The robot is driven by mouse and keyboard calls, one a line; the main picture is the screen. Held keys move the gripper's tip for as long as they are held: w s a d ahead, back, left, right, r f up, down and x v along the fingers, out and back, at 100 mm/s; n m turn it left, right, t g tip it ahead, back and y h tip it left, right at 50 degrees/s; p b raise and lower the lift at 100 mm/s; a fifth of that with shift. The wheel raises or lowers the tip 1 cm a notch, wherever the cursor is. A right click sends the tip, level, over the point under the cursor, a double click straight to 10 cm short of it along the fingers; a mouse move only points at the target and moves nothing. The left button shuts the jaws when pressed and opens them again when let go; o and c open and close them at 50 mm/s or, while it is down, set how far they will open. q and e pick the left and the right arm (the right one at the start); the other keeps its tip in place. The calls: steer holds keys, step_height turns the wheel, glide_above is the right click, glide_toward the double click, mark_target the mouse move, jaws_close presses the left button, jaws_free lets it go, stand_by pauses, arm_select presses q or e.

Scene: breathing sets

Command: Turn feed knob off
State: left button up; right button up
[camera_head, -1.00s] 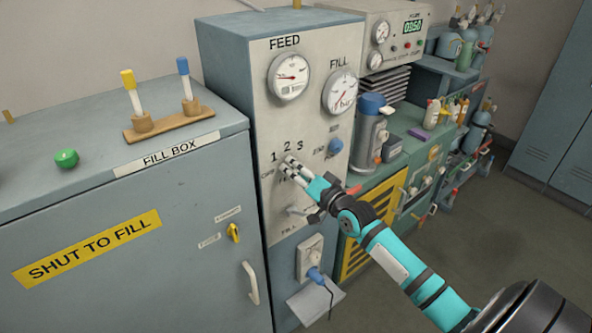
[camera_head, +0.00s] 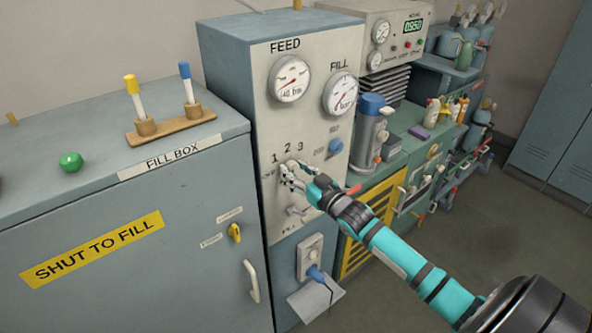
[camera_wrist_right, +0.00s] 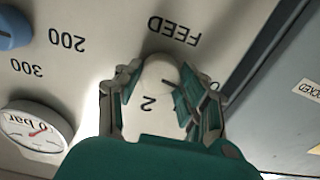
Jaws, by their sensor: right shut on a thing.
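In the head view, my right gripper (camera_head: 287,178) reaches the panel just below the numbers 1, 2, 3 and hides most of the knob. In the wrist view, its two green-padded fingers (camera_wrist_right: 158,88) sit on both sides of the knob and are shut on it. My left gripper is not in view.
A FILL gauge (camera_head: 340,93) and a blue knob (camera_head: 335,146) are to the right. The fill box cabinet (camera_head: 130,235) stands at left. Open floor is at right.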

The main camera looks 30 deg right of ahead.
steer(key=shift+f+n, duration=0.15)
steer(key=shift+n, duration=0.65)
steer(key=o, duration=1.2)
steer(key=s, duration=0.8)
steer(key=s+d, duration=0.1)
steer(key=s, duration=0.3)
